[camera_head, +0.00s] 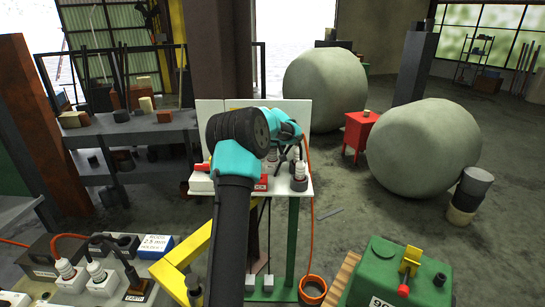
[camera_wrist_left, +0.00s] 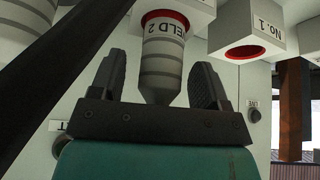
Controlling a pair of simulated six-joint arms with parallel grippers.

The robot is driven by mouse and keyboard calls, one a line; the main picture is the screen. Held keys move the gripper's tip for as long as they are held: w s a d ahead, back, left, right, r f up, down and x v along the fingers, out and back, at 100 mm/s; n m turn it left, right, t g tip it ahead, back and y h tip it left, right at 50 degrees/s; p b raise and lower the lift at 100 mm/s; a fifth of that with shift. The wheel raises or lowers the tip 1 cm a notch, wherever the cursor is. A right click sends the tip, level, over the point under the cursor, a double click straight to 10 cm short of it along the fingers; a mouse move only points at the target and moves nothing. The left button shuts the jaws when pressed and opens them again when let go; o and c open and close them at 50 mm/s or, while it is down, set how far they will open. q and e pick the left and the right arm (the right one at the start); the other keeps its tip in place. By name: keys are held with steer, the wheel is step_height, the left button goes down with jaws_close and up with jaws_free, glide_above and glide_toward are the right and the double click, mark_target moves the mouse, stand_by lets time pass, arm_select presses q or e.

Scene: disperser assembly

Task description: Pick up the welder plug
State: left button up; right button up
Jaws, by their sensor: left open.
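In the left wrist view a grey tapered plug (camera_wrist_left: 160,62) with a red ring and a label reading "ELD 2", partly cut off, sits between the fingers of my left gripper (camera_wrist_left: 158,78). The fingers are apart on either side of it, with a gap visible on each side. In the head view my left gripper (camera_head: 288,132) is at the white panel stand, mostly hidden behind my own teal wrist. A pale ribbed plug (camera_head: 299,174) stands on the stand's right side, close by the gripper. I cannot tell whether it is the same plug. My right gripper is out of view.
A red-lined socket block labelled "NO. 1" (camera_wrist_left: 248,42) is right of the plug. The white stand (camera_head: 305,188) has an orange cable on its right. A green machine (camera_head: 385,280) is at lower right. More plugs (camera_head: 97,271) stand at lower left. Two large round tanks (camera_head: 325,88) are behind.

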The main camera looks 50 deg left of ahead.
arm_select(q)
steer(key=shift+c, duration=0.3)
steer(key=c, duration=1.1)
